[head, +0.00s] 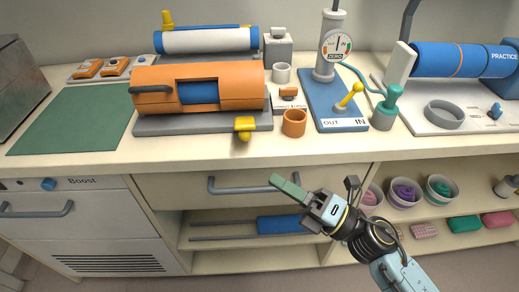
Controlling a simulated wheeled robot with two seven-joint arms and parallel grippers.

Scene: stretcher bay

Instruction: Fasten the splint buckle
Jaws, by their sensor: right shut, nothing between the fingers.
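An orange splint (225,107) lies around a blue roll (198,92) on a grey base on the counter, at the left of the head view. A dark grey loop (151,89) shows at its left end. A yellow T-shaped piece (243,125) sticks out in front of its right end; I cannot tell whether this is the buckle or whether it is fastened. My right gripper (290,188) has green fingers, shut and empty. In the picture it is below the counter's front edge, in front of the drawer, apart from the splint. My left gripper is out of view.
Just right of the splint stand an orange cup (294,122) and a small white block with an orange top (288,98). A gauge pump (330,50) on a blue board stands further right. A green mat (75,122) lies clear at left. A drawer handle (240,189) juts out below.

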